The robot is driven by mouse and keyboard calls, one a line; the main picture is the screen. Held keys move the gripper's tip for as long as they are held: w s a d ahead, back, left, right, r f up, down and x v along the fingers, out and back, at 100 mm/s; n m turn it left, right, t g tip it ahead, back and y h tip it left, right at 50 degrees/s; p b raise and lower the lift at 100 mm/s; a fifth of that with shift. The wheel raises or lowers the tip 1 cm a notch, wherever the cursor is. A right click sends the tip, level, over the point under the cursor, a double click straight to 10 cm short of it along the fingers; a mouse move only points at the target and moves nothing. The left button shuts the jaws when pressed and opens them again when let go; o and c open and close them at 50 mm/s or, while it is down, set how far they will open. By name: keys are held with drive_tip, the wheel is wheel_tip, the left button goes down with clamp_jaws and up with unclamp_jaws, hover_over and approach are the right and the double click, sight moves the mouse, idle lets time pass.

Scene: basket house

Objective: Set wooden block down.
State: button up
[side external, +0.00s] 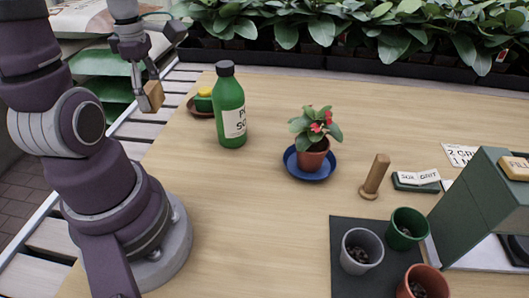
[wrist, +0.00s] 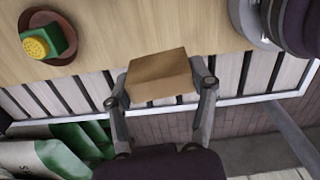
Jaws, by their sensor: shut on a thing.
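The wooden block (side external: 152,95) is a small tan block held between the fingertips of my gripper (side external: 147,82). In the side view it hangs in the air at the upper left, near the table's left edge and left of the green bottle. In the wrist view the block (wrist: 159,76) sits between the two fingers of my gripper (wrist: 160,82), which touch its left and right sides. Behind it are the slatted bench, its pale rail and the wooden table's edge. The side view does not show clearly how high the block is.
A green bottle (side external: 230,108) stands near a brown saucer (wrist: 73,55) bearing a green-and-yellow item (wrist: 42,44). A potted plant (side external: 312,150), wooden peg (side external: 375,176), dark mat (side external: 343,232) with several pots, and green stand (side external: 475,205) are farther right. The table's front middle is clear.

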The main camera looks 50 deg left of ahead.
drive_tip(key=shift+w+d+r, duration=0.1)
drive_tip(key=shift+w+r, duration=0.1)
drive_tip(key=shift+r, duration=0.55)
drive_tip(key=w+d+m, duration=0.4)
drive_tip(key=w+m, duration=0.1)
drive_tip(key=w, duration=0.1)
drive_tip(key=m, duration=1.4)
hover_over(295, 232)
wheel_tip(295, 232, down, 15)
drive_tip(key=shift+f, duration=0.1)
drive_tip(key=o, duration=0.9)
